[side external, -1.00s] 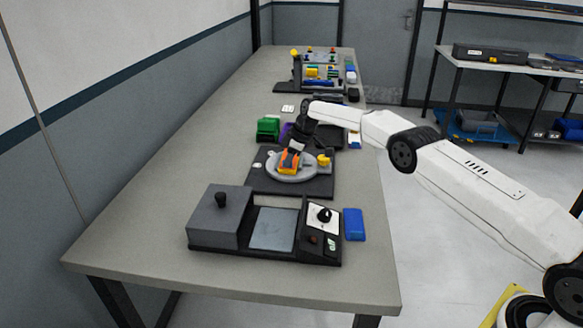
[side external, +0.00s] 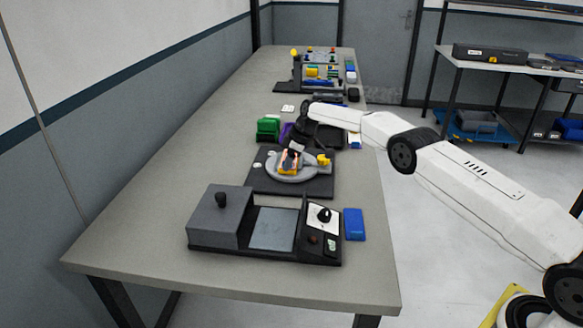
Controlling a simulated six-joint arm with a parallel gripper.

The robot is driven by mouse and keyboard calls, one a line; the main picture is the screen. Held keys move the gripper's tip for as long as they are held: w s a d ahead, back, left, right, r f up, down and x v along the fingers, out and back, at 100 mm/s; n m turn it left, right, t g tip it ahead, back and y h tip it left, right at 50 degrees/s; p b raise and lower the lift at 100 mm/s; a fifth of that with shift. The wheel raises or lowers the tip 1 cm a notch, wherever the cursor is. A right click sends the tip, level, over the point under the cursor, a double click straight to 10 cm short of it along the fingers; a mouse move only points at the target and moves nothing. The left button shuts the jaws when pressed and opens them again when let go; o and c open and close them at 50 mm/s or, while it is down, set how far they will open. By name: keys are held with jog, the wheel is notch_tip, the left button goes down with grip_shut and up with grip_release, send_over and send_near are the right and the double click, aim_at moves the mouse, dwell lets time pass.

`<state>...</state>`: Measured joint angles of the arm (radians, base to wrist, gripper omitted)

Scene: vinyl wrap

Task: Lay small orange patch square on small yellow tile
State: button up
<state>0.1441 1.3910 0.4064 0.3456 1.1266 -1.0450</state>
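A round grey plate (side external: 306,178) sits on a dark square base (side external: 318,189) near the table's middle. A small yellow tile (side external: 287,172) shows at the plate's left part, directly under my gripper (side external: 289,164). Small orange-pink areas show between or beside the dark fingers, just above the yellow. I cannot tell whether they are the orange patch or parts of the fingers. My gripper points down and is very close to the tile; contact cannot be made out. Its finger gap is too small to judge.
A yellow block (side external: 324,159) stands at the plate's right edge. A green bin (side external: 268,128) and a purple bin (side external: 286,130) are behind. In front stands a dark station with a grey box (side external: 219,219) and knob panel; a blue block (side external: 354,224) is beside it. The left table side is clear.

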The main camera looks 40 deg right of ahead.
jog(key=shift+r, duration=0.2)
jog(key=v, duration=0.7)
jog(key=shift+r, duration=0.15)
dwell(0.5)
jog(key=shift+s, duration=0.2)
jog(key=s+a+m+h, duration=0.1)
jog(key=s+a+m, duration=0.2)
jog(key=s, duration=1.6)
jog(key=s+a+f+m+h, duration=0.1)
jog(key=s+m, duration=0.5)
jog(key=s, duration=1.4)
jog(key=a+h, duration=0.1)
jog(key=a, duration=0.1)
jog(key=shift+s+a+f+g, duration=0.25)
jog(key=shift+a+g, duration=0.05)
